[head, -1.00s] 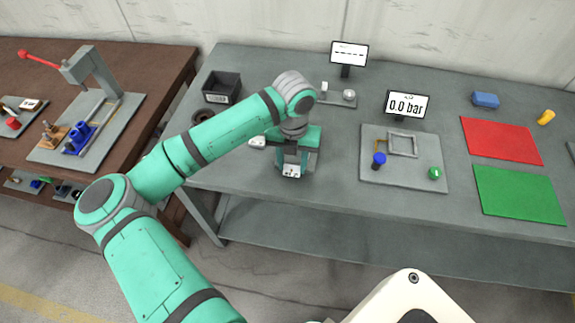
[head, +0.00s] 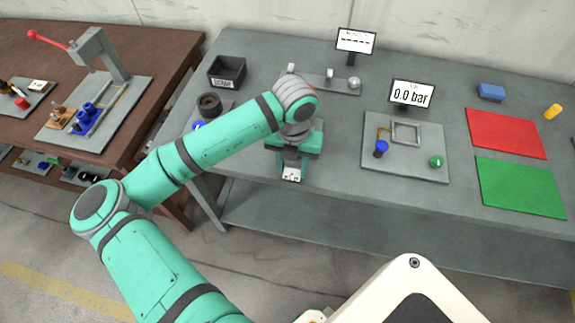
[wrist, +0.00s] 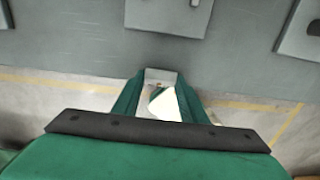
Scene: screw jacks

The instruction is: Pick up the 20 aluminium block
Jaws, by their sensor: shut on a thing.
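My gripper (head: 291,174) is shut on a small light-grey block, the aluminium block (wrist: 161,77), which sits between the two green fingertips in the wrist view. In the head view the block (head: 291,178) shows as a pale face with small dark marks at the lower end of the gripper. I cannot read the marks. The gripper hangs near the front edge of the grey table (head: 330,180). In the wrist view floor shows below and around the fingers, and the block looks clear of the table top.
A plate with a frame, a blue knob and a green knob (head: 436,161) lies right of the gripper. Red (head: 507,133) and green (head: 520,188) mats lie farther right. A black bin (head: 227,72) and a dark ring (head: 209,103) stand left. Displays stand behind.

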